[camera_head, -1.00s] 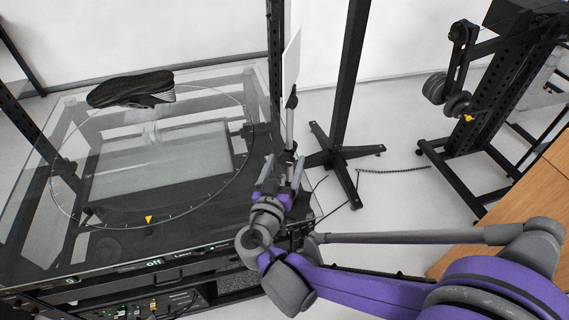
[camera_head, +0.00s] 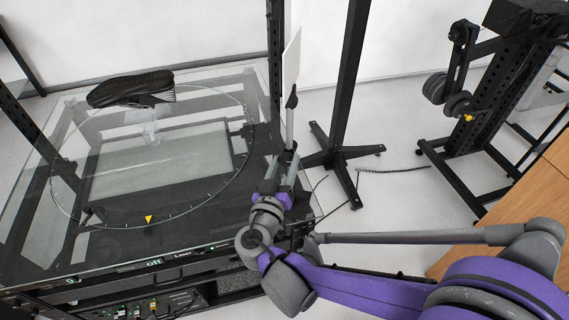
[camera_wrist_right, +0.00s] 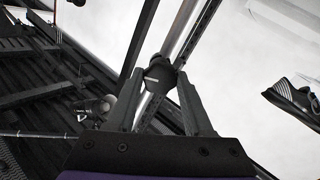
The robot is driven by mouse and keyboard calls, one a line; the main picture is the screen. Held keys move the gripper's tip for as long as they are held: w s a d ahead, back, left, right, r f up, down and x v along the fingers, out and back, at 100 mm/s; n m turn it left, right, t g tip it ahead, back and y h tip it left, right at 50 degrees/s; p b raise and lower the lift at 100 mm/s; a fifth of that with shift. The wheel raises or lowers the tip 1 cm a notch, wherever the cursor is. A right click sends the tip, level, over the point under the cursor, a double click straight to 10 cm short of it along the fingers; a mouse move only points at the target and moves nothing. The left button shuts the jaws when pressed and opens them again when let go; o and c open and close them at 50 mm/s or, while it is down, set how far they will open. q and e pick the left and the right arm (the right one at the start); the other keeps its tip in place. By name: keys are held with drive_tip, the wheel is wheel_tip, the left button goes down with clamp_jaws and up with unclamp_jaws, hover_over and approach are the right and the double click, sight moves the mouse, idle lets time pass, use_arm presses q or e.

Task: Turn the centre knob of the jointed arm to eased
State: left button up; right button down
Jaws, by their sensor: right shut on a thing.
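The jointed arm (camera_head: 290,136) is a thin grey upright piece carrying a white panel (camera_head: 292,62) at the turntable's right side. Its dark centre knob (camera_wrist_right: 160,74) shows in the right wrist view with a short pale mark across its face; in the head view my gripper hides it. My right gripper (camera_head: 281,165) is shut on this knob, with one fingertip on each side in the wrist view (camera_wrist_right: 160,82). Any label by the knob is too small to read. My left gripper is not in view.
A glass turntable (camera_head: 60,255) with a black shoe (camera_head: 132,89) above it lies at left. A black stand (camera_head: 345,140) rises just behind my right gripper.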

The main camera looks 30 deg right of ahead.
drive_tip(key=n, duration=1.2)
drive_tip(key=shift+b, duration=0.4)
drive_tip(key=shift+n, duration=1.9)
drive_tip(key=shift+c, duration=1.5)
unclamp_jaws()
